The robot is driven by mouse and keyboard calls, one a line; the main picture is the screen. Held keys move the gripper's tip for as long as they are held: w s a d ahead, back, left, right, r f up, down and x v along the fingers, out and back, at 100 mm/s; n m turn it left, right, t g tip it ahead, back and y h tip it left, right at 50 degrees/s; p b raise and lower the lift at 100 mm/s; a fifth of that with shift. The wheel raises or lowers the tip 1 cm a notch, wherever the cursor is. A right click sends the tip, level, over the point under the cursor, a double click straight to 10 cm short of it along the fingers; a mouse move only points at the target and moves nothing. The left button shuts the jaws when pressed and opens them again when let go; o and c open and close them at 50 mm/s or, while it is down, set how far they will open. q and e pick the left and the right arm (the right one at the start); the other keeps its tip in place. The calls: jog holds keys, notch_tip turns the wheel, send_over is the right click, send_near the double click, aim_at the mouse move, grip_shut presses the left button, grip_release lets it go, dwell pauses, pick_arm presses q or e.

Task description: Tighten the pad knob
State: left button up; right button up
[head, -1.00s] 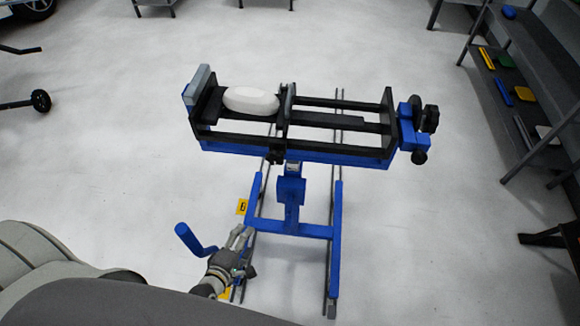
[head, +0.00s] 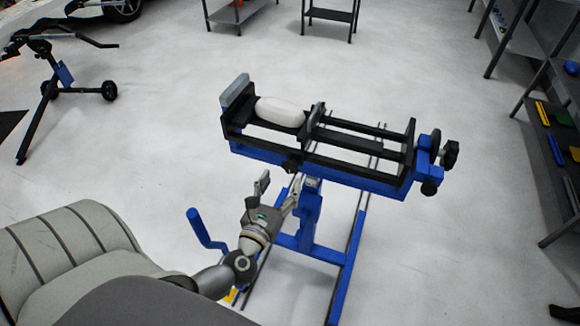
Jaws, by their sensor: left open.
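A blue and black clamping stand (head: 330,172) holds a white rounded part (head: 280,112) between a grey end pad (head: 235,90) and a grey sliding pad (head: 315,114). A small black knob (head: 291,166) sits on the stand's front side, below the sliding pad. Other black knobs are at the right end, one outermost (head: 450,154) and one lower (head: 429,188). I cannot tell for sure which is the pad knob. My left gripper (head: 279,189) is open and empty, its fingers pointing up just below the small front knob, apparently apart from it. My right gripper is out of view.
A blue bent handle (head: 205,231) rises left of my left gripper. The stand's blue legs and floor rails (head: 352,255) lie to the right. Shelves (head: 550,140) line the right side. A wheeled stand (head: 60,85) is at the far left. Floor between is clear.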

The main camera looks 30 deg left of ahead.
aim_at(290, 168)
pick_arm(q)
jog(key=p+x, duration=0.1)
jog(key=x, duration=0.5)
jog(key=shift+w+d, duration=0.1)
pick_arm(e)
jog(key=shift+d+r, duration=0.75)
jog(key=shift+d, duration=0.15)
pick_arm(q)
jog(key=c, duration=1)
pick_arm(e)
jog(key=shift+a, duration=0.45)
